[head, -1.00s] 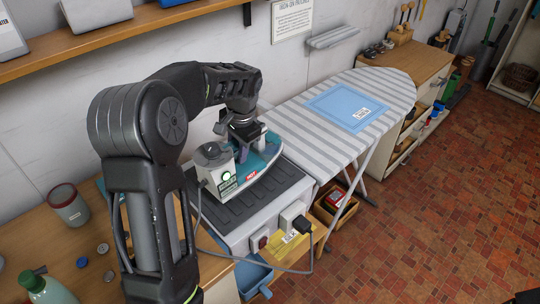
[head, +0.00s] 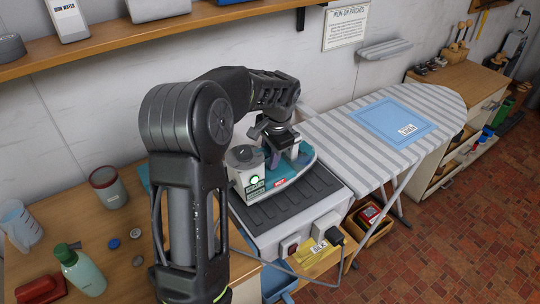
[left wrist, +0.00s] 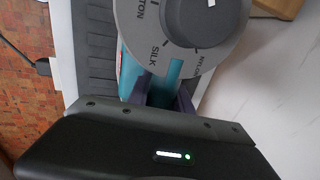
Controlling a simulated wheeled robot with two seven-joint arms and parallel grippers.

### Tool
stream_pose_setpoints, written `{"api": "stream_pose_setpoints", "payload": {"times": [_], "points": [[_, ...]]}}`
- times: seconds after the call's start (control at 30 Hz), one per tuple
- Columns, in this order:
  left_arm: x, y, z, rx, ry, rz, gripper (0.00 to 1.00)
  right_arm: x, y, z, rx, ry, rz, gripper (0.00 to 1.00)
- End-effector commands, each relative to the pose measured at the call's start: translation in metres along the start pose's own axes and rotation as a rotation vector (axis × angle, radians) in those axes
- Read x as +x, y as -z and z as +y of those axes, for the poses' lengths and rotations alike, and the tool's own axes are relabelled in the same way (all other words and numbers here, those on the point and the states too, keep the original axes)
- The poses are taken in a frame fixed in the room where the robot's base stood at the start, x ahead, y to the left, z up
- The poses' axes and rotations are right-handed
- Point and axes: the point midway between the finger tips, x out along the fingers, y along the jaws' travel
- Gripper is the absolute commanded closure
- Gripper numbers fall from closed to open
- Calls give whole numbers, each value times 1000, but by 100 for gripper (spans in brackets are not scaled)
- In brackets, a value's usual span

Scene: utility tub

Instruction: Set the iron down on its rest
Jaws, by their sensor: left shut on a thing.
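The iron (head: 255,184), teal and white with a grey dial and a lit green light, is over the back part of the dark ribbed rest (head: 312,193). I cannot tell whether its sole touches the rest. My left gripper (head: 275,153) is shut on the iron's handle from above. In the left wrist view the fingers (left wrist: 162,93) stand beside the iron's fabric dial (left wrist: 195,25), and the ribbed rest (left wrist: 95,45) shows to the left. The handle between the fingers is mostly hidden. My right gripper is not in view.
The striped ironing board (head: 350,142) with a blue cloth (head: 393,121) adjoins the rest on the right. A plug and cord (head: 334,236) are at the rest's front. A cup (head: 108,187), green bottle (head: 80,270) and buttons stand on the bench at left. A shelf runs above.

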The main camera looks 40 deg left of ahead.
Motion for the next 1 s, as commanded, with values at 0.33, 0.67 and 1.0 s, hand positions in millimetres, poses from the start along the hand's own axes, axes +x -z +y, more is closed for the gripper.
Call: {"api": "stream_pose_setpoints", "payload": {"times": [0.33,0.67,1.0], "points": [[0,1,-1,-1,3,5,100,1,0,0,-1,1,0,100],[3,1,0,-1,3,4,100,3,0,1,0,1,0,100],[9,1,1,-1,3,4,100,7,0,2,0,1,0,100]]}}
